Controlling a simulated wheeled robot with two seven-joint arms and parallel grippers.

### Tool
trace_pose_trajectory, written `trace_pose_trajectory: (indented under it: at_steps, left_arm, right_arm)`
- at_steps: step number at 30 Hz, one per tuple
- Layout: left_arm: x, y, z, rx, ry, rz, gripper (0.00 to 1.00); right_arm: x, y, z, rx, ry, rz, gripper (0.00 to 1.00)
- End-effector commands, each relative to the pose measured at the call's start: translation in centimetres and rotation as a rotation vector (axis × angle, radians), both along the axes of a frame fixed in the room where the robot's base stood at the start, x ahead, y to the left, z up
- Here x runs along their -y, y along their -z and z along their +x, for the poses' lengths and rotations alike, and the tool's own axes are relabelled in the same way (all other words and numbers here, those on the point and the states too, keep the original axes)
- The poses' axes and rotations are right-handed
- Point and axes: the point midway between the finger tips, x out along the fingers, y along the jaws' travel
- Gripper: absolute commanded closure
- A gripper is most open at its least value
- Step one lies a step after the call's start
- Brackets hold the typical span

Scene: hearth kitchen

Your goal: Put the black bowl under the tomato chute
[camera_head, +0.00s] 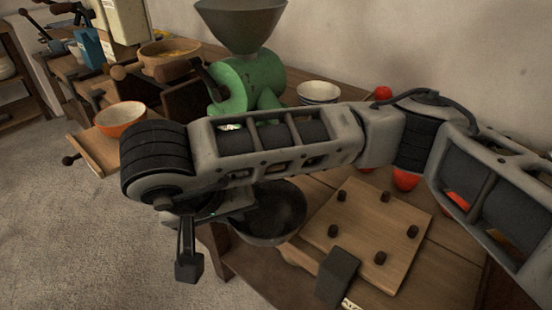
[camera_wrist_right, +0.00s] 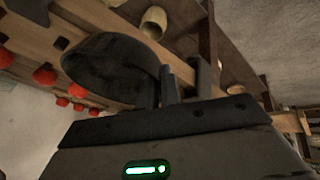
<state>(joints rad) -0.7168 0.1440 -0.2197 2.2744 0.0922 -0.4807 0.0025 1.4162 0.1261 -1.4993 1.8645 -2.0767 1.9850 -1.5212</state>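The black bowl (camera_head: 268,212) shows below my right forearm in the head view, over the near left part of the table. Its far rim is partly hidden by my arm. My right gripper (camera_wrist_right: 162,90) appears narrowly closed at the bowl's rim in the right wrist view, where the dark bowl (camera_wrist_right: 105,65) fills the upper left. In the head view my right wrist hides most of the grip. The green mill (camera_head: 245,80) with a dark hopper (camera_head: 240,25) stands behind my arm. Its lower outlet is largely hidden. My left gripper is not in view.
A wooden board (camera_head: 365,235) with dark pegs lies right of the bowl, with a dark block (camera_head: 338,277) at its near edge. Red tomatoes (camera_head: 405,180) and a white bowl (camera_head: 318,92) are behind my arm. An orange bowl (camera_head: 120,119) stands left.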

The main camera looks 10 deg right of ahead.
Motion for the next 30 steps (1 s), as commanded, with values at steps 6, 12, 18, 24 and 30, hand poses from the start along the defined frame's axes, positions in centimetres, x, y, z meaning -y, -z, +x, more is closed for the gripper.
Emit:
trace_pose_trajectory:
  at_steps: [6, 12, 18, 24, 30]
  left_arm:
    - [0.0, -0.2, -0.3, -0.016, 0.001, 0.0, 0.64]
    - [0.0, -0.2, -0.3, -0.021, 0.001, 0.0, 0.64]
    - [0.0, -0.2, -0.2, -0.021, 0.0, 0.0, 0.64]
    - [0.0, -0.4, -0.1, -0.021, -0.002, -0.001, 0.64]
    - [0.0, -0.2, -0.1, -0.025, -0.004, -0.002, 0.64]
  right_arm:
    - [3.6, -0.2, 5.0, 0.001, 0.01, 0.0, 1.0]
    - [5.7, -0.1, 8.0, 0.001, 0.004, 0.0, 1.0]
    - [6.6, -0.1, 9.5, 0.001, 0.005, 0.001, 1.0]
    - [8.6, 0.0, 12.1, 0.0, 0.005, 0.0, 1.0]
    - [8.3, 1.4, 11.9, 0.003, -0.001, 0.001, 1.0]
